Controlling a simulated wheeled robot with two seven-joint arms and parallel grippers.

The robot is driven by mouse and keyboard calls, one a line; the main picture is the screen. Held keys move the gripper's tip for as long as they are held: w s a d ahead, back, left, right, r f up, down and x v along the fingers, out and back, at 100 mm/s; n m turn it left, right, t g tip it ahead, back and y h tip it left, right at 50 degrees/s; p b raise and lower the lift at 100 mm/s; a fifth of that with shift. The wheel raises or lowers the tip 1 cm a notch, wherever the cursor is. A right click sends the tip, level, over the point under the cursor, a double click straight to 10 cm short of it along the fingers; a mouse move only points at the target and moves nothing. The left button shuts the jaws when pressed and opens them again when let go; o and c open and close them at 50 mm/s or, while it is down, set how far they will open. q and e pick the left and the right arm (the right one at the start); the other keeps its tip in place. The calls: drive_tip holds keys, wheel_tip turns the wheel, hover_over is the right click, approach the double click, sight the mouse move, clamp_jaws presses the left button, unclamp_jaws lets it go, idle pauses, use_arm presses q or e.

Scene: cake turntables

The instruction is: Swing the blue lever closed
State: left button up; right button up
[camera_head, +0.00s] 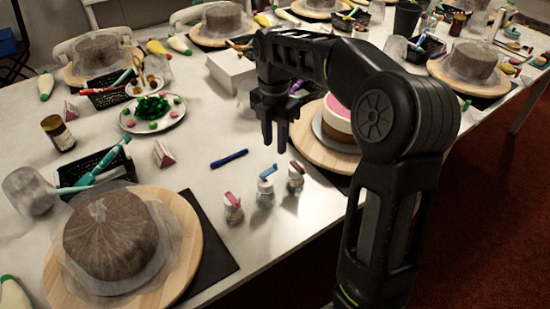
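Three small white bottles stand in a row near the table's front edge. The middle one (265,193) has a blue lever (268,171) on top, tilted up to the right. The left bottle (233,210) has a pink lever (234,198), and the right bottle (295,180) has a reddish lever (297,167). My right gripper (275,146) points down above and behind the blue-lever bottle, apart from it. Its two dark fingers show a narrow gap, with nothing seen between them. My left gripper is not in view.
A blue pen (229,158) lies left of the bottles. A brown cake (112,234) on a round wooden turntable (184,246) is at front left. A pink-topped cake (337,116) on a turntable (311,147) stands right, partly behind my arm. A plate of green items (152,126) is further back.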

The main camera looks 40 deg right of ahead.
sight(269, 170)
wheel_tip(269, 170, down, 6)
drive_tip(key=shift+f, duration=0.25)
clamp_jaws()
idle(0.4)
